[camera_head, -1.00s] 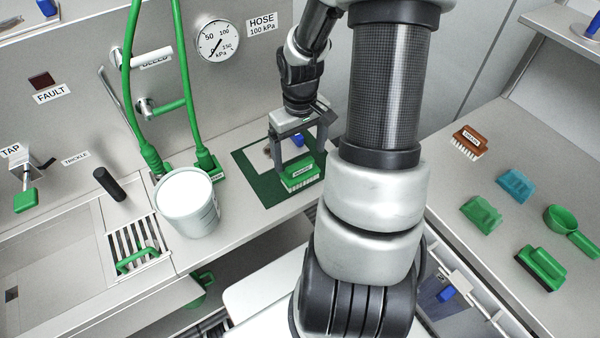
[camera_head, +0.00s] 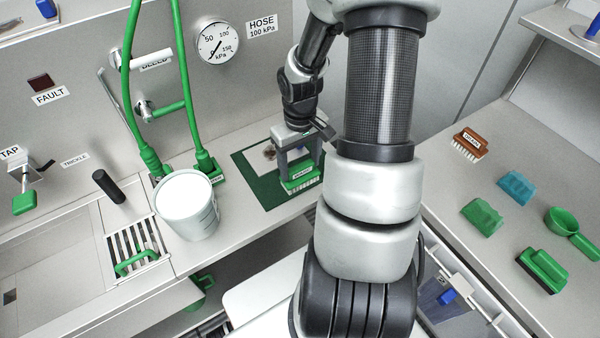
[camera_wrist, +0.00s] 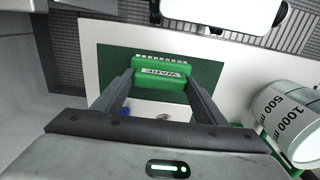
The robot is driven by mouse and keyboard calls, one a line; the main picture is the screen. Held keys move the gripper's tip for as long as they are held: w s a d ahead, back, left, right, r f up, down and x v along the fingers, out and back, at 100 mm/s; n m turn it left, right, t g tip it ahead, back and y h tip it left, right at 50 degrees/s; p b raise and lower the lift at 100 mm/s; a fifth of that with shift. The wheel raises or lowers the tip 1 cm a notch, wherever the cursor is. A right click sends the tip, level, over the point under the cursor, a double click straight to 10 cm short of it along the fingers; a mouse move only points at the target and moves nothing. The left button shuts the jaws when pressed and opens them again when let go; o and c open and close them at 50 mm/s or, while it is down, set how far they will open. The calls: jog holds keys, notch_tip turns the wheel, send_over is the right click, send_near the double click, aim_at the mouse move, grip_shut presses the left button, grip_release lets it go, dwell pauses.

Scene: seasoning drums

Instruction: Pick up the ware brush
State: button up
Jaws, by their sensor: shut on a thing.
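The ware brush (camera_head: 301,179) is a green block with pale bristles and a "WARE" label, at the front part of the dark green mat (camera_head: 254,180) on the counter. My gripper (camera_head: 300,172) reaches down over it with a finger at each end of the brush. In the wrist view the brush (camera_wrist: 160,76) sits between the two fingertips (camera_wrist: 160,80), and they are shut on it. I cannot tell whether the brush is clear of the mat.
A white measuring bucket (camera_head: 188,207) stands left of the mat, near green hoses (camera_head: 184,80). A small blue thing (camera_wrist: 124,111) lies close by the left finger. The right counter holds a brown brush (camera_head: 470,144), green and teal blocks and a scoop (camera_head: 570,232).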

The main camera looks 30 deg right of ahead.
aim_at(300, 165)
notch_tip(300, 165, up, 10)
jog(key=p, duration=0.1)
dwell(0.4)
jog(key=o, duration=0.8)
jog(key=c, duration=0.3)
